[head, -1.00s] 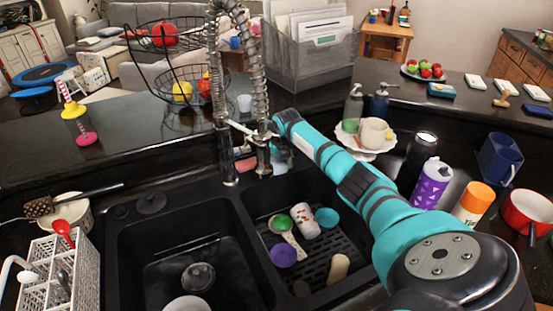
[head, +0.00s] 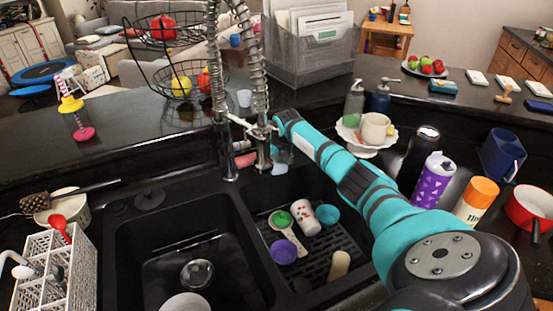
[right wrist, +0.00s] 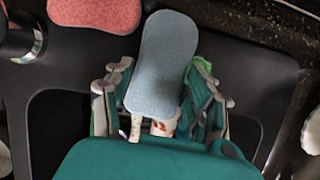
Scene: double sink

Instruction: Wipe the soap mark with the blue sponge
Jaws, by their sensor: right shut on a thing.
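The blue sponge (right wrist: 163,62) is a rounded pale blue pad in the right wrist view. My right gripper (right wrist: 160,88) is shut on it, with one finger on each side. I cannot make out the soap mark in either view. My left gripper is not in view.
A pink sponge (right wrist: 97,14) lies beside the faucet (head: 230,150). The right basin holds a spotted cup (head: 305,217), a purple bowl (head: 284,252) and other small items. A white dish rack (head: 55,275) stands left. Bottles, a purple one (head: 433,182) included, stand right.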

